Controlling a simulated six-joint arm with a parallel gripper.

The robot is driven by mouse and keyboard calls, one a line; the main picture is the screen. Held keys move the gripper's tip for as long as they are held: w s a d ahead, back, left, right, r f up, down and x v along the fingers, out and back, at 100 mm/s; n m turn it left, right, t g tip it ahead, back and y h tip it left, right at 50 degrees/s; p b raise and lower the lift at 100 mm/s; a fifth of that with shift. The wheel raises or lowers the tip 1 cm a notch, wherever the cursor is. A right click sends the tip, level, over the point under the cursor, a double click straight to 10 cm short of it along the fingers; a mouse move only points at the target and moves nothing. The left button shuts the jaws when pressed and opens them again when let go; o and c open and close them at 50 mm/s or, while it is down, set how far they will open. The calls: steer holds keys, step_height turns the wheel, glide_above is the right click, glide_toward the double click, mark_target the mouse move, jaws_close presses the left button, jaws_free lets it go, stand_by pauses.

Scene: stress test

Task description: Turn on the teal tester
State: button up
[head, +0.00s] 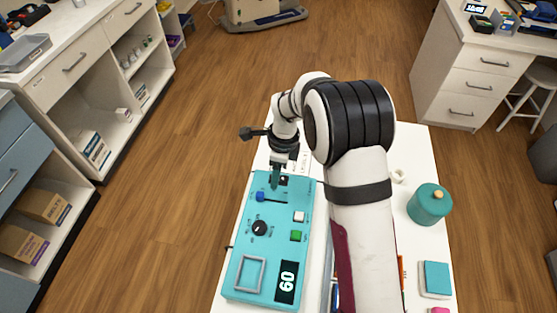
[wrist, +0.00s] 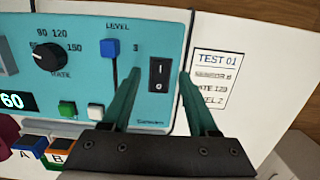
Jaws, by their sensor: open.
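The teal tester (head: 281,215) lies on the white table, left of my arm. In the wrist view its panel (wrist: 85,80) has a black rocker switch (wrist: 159,75) marked I and O, a black rate knob (wrist: 47,57), a blue level slider (wrist: 110,48), a green button (wrist: 67,108) and a white button (wrist: 95,111). Its display (wrist: 15,101) shows 60. I cannot tell which side of the rocker is pressed. My gripper (wrist: 160,80) is open and empty, with its teal fingers either side of the rocker in view. In the head view, my gripper (head: 276,182) is over the tester's far end; contact is unclear.
A printed card (wrist: 217,75) headed TEST 01 lies beside the tester and reads rate 120, level 2. Lettered blocks (wrist: 28,148) lie near the tester. A teal round jar (head: 430,205) and a teal square box (head: 436,279) stand right of my arm.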

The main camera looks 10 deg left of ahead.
mark_target(283, 179)
step_height(283, 179, up, 15)
steer(key=d, duration=0.1)
steer(key=shift+d, duration=0.25)
steer(key=s+d+r+n, duration=0.35)
steer(key=s+d, duration=0.25)
steer(key=s, duration=0.3)
steer(key=s+d+r+n, duration=0.2)
steer(key=s+d+n, duration=0.2)
steer(key=s+d, duration=0.3)
steer(key=s+d+f+n, duration=0.1)
steer(key=s+f+n, duration=0.3)
steer(key=s, duration=0.8)
steer(key=shift+s+n+y, duration=0.25)
steer(key=shift+n+y, duration=0.05)
steer(key=shift+n, duration=0.15)
stand_by(0.3)
